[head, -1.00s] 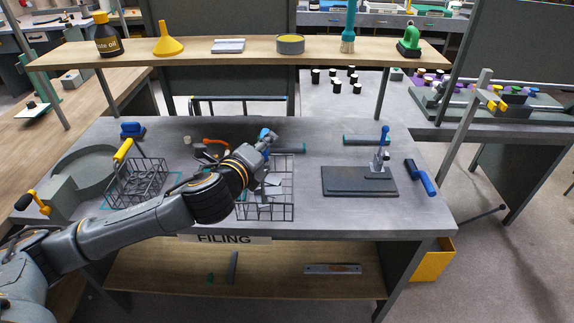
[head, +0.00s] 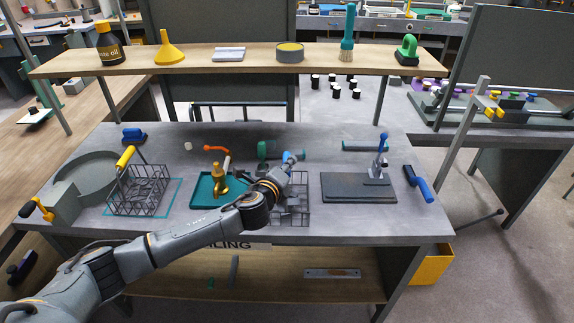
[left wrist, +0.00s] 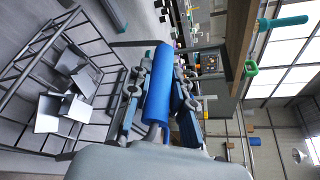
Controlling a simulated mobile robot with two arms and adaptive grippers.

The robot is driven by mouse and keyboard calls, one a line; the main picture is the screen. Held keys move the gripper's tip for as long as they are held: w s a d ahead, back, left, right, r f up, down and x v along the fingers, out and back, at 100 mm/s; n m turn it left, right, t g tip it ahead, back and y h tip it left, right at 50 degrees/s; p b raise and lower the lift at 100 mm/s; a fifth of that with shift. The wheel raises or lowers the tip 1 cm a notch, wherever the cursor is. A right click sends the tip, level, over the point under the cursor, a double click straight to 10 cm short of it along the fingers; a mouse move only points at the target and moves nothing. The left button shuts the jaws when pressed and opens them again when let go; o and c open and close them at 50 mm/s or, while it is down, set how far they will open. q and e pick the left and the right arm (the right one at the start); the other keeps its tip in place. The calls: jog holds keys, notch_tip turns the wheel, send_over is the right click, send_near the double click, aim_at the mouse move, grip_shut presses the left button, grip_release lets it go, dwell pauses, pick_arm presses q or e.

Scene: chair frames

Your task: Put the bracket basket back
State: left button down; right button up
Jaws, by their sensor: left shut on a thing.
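A wire basket (head: 302,208) with a blue handle stands right of centre over the grey bench, partly behind my arm. In the left wrist view several bent grey metal brackets (left wrist: 73,108) lie inside the wire basket. My left gripper (head: 291,160) is shut on the blue handle (left wrist: 159,85), its fingers on both sides of it. Whether the basket's bottom touches the bench cannot be told. A second wire basket (head: 140,190) with a yellow handle and dark pieces in it stands at the left on a teal-outlined area. My right gripper is not in view.
A teal tray (head: 203,203) with a brass fixture (head: 217,180) lies left of the held basket. A dark plate (head: 350,188) with a blue-handled clamp (head: 380,165) is close on the right. A wooden shelf (head: 240,60) spans above the bench's back.

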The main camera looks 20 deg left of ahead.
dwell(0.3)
pick_arm(q)
jog(key=c, duration=1.2)
grip_release()
jog(key=shift+f, duration=0.2)
jog(key=shift+r, duration=0.1)
jog(key=shift+b+v, duration=0.8)
jog(key=shift+v, duration=5.25)
